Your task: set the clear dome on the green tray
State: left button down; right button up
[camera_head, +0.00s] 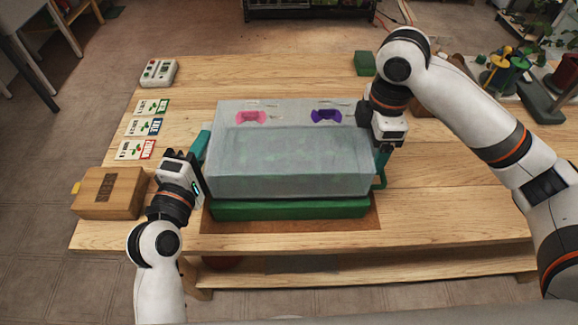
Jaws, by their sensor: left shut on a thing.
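The clear dome (290,165), a frosted see-through box, is level over the green tray (290,210). Its lower front edge is close above the tray's front rim; I cannot tell whether they touch. Blurred green shows through the dome. A teal handle (199,147) is on the dome's left end, another teal handle (383,160) on its right end. My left gripper (196,160) is shut on the left handle. My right gripper (385,145) is at the right handle; its fingers are mostly hidden.
Seed packets (143,127) and a white device (159,73) lie at the left. A pink thing (253,117) and a purple thing (327,116) show on the dome's top. The table's right front (450,210) is clear.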

pick_arm(q)
jog(key=shift+f, duration=0.4)
pick_arm(e)
jog(key=shift+d+f, duration=0.1)
jog(key=shift+f, duration=0.45)
pick_arm(q)
jog(key=c, duration=1.9)
grip_release()
pick_arm(e)
jog(key=o, duration=0.9)
jog(key=shift+r, duration=0.1)
jog(key=shift+c, duration=0.2)
pick_arm(q)
jog(key=o, duration=0.4)
jog(key=shift+r, duration=0.1)
jog(key=shift+c, duration=0.2)
pick_arm(e)
jog(key=shift+o, duration=1.3)
jog(key=shift+r, duration=0.1)
pick_arm(q)
jog(key=shift+d, duration=0.1)
pick_arm(e)
jog(key=shift+r, duration=3.95)
jog(key=shift+f, duration=0.1)
